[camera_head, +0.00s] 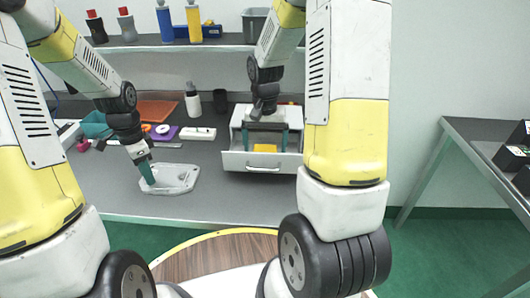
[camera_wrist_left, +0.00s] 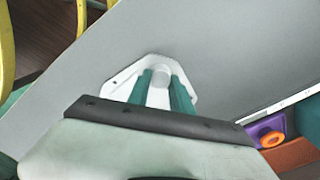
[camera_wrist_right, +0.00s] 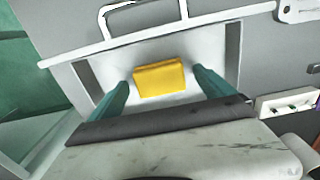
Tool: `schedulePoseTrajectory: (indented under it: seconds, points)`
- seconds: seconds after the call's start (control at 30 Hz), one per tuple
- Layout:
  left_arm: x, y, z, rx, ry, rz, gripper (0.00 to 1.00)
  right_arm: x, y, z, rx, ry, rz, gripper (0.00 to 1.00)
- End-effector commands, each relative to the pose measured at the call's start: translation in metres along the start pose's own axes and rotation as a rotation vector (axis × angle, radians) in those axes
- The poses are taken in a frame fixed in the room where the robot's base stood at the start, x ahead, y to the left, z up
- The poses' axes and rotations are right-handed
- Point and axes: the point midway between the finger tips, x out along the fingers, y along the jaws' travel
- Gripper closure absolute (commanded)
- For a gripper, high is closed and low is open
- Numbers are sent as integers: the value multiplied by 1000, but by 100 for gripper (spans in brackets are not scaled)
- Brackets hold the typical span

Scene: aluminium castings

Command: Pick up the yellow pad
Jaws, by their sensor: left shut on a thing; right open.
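The yellow pad (camera_head: 265,148) lies inside the pulled-out drawer (camera_head: 236,161) of a white cabinet. In the right wrist view the pad (camera_wrist_right: 159,78) lies on the pale drawer floor (camera_wrist_right: 106,70). My right gripper (camera_wrist_right: 162,77) is open, its teal fingers on either side of the pad, with a gap to each side. In the head view my right gripper (camera_head: 266,136) is over the drawer. My left gripper (camera_head: 148,176) is shut on a light grey casting (camera_head: 178,185) on the table; the casting also shows in the left wrist view (camera_wrist_left: 120,84).
The grey table (camera_head: 215,205) has its front edge below the casting. A shelf (camera_head: 150,42) with bottles runs along the back. Another table (camera_head: 480,140) stands at right.

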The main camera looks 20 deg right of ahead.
Motion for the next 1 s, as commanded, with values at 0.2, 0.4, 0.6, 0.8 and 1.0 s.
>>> schedulePoseTrajectory:
  seconds: [0.2, 0.4, 0.6, 0.8, 1.0]
  points:
    - [0, 0, 0, 0, 0, -1, 100, 7, 0, 0, 0, 0, -1, 7]
    - [0, 0, 0, 0, 0, -1, 100, 6, 0, 0, 0, 1, -1, 27]
    - [0, 0, 0, 0, 1, -1, 100, 6, 0, 0, 0, 1, -1, 66]
    - [0, 0, 0, 0, 0, -1, 100, 6, 0, 0, 0, 1, -1, 72]
    - [0, 0, 0, 0, 0, -1, 100, -10, 0, -1, 1, 5, -2, 72]
